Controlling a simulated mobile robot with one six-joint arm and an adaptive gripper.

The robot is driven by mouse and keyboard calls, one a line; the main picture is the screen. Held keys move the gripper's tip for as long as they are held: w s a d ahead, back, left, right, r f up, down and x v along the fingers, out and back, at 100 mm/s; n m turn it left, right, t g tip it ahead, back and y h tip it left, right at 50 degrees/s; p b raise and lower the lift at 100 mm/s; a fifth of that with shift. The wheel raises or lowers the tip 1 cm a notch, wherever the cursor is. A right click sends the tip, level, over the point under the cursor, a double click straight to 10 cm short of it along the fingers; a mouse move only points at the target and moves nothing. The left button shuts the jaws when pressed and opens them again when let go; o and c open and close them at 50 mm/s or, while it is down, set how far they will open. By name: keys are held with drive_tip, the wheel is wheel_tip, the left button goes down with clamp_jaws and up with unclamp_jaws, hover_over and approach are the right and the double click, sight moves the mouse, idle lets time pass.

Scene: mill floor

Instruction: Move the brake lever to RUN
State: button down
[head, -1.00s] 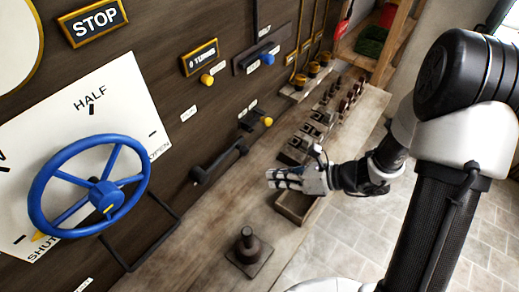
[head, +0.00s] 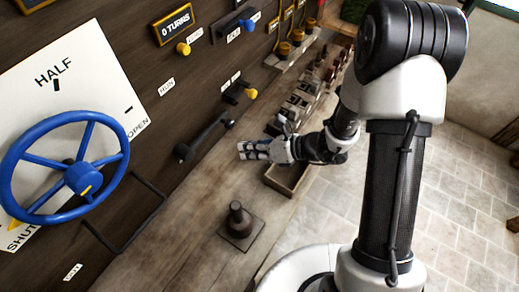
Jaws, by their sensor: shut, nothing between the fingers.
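A dark lever (head: 207,136) sticks out from the wooden panel, with its pivot at lower left and its end at upper right. I take it for the brake lever. A small label (head: 166,87), which seems to read RUN, is on the panel above it. Another label (head: 72,272) low on the panel is too small to read. My gripper (head: 243,151) is shut and empty, its pale fingers pointing left. In the head view it is just below and right of the lever's end, apparently apart from it.
A blue handwheel (head: 65,168) and a bent dark rod (head: 152,212) are left of the lever. A dark post on a square plate (head: 238,225) stands on the wooden bench below my gripper. An open wooden box (head: 289,182) and several small blocks (head: 298,105) are at right.

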drive_tip(key=b+x, duration=0.1)
drive_tip(key=x, duration=0.3)
drive_tip(key=shift+s+f, duration=0.1)
drive_tip(key=r, duration=0.1)
drive_tip(key=w+r, duration=0.1)
drive_tip(key=shift+w+d+r, duration=0.2)
drive_tip(key=shift+w+r, duration=0.1)
drive_tip(key=shift+r, duration=0.05)
drive_tip(key=shift+w+r, duration=0.3)
drive_tip(key=shift+r, duration=0.3)
